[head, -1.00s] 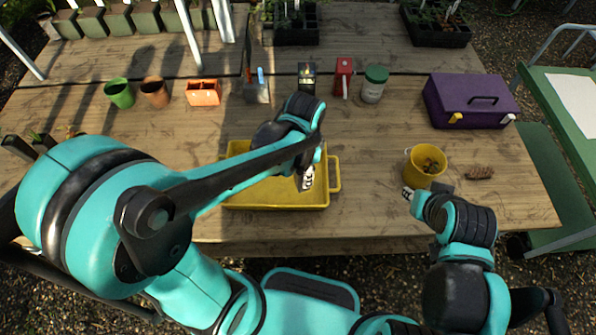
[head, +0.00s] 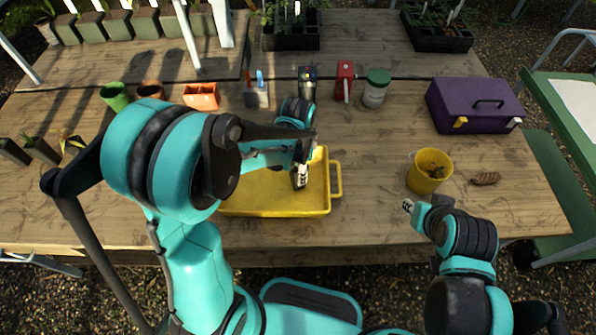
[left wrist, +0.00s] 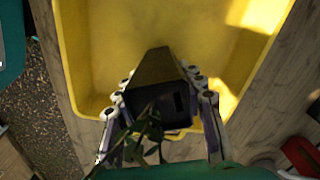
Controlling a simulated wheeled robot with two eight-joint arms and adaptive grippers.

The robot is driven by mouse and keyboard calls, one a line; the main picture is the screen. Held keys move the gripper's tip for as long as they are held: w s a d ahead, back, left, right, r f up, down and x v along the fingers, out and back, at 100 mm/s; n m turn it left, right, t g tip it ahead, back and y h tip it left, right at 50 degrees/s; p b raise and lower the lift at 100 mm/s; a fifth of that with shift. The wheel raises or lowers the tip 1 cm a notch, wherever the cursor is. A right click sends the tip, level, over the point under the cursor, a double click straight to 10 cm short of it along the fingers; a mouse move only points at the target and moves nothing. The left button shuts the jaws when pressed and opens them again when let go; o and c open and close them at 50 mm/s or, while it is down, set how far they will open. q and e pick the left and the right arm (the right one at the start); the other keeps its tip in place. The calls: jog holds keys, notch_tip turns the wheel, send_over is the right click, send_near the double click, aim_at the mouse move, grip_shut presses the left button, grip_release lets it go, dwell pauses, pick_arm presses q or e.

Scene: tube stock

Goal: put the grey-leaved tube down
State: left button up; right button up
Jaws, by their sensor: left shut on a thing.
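My left gripper (head: 300,179) is over the yellow tray (head: 335,208). In the left wrist view the gripper (left wrist: 160,82) is shut on a dark, square, tapered tube (left wrist: 155,68), with a finger on each side. Dull grey-green leaves (left wrist: 148,132) hang out of its open end, towards the camera. The tray (left wrist: 88,60) lies behind the tube; I cannot tell whether the tube touches its floor. In the head view my arm and gripper hide the tube. My right gripper (head: 409,206) is at the table's front, left of the yellow bucket (head: 428,178); its jaws are too small to read.
Dark tubes with plants (head: 40,151) stand at the left edge. A green pot (head: 115,97), orange container (head: 201,96), red box (head: 344,82), green-lidded jar (head: 375,90) and purple toolbox (head: 473,106) stand along the back.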

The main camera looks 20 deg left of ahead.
pick_arm(q)
jog(key=shift+f, duration=0.15)
jog(key=o, duration=1.3)
